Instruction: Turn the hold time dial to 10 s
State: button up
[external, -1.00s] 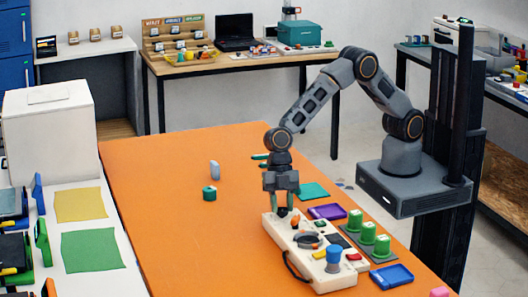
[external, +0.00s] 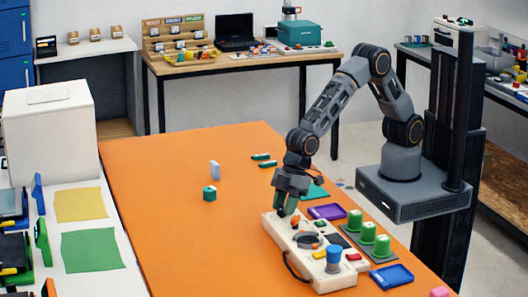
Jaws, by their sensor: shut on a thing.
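A white control box (external: 312,270) lies on the orange table, with several controls on its top. These include a blue knob (external: 333,254), a dark round part (external: 305,240), a small orange-red knob (external: 294,222), and red and yellow buttons. My gripper (external: 287,207) points down at the box's far end, slightly tilted. Its green-tipped fingers are shut on a small control there, likely a dial, which they mostly hide. Dial markings are too small to read, so I cannot tell which is the hold time dial or its setting.
A purple tray (external: 327,212), green cylinders on a dark base (external: 378,256) and a blue tray (external: 391,275) stand right of the box. A green block (external: 209,193) and a grey piece (external: 215,169) lie to the left.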

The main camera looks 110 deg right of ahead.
jog(key=m+b, duration=0.1)
jog(key=m+h+b, duration=0.1)
jog(key=m, duration=0.1)
jog(key=m+b, duration=0.1)
jog(key=shift+a+f+t+h, duration=0.2)
jog(key=shift+a+t+h, duration=0.05)
jog(key=shift+t+h, duration=0.05)
jog(key=m+h+b, duration=0.1)
jog(key=m+b, duration=0.3)
jog(key=shift+a+r, duration=0.1)
jog(key=shift+r, duration=0.05)
jog(key=shift+m+h, duration=0.3)
jog(key=o, duration=0.9)
jog(key=shift+r, duration=0.15)
jog(key=v, duration=1.3)
jog(key=shift+a+r, duration=0.1)
jog(key=shift+r, duration=0.25)
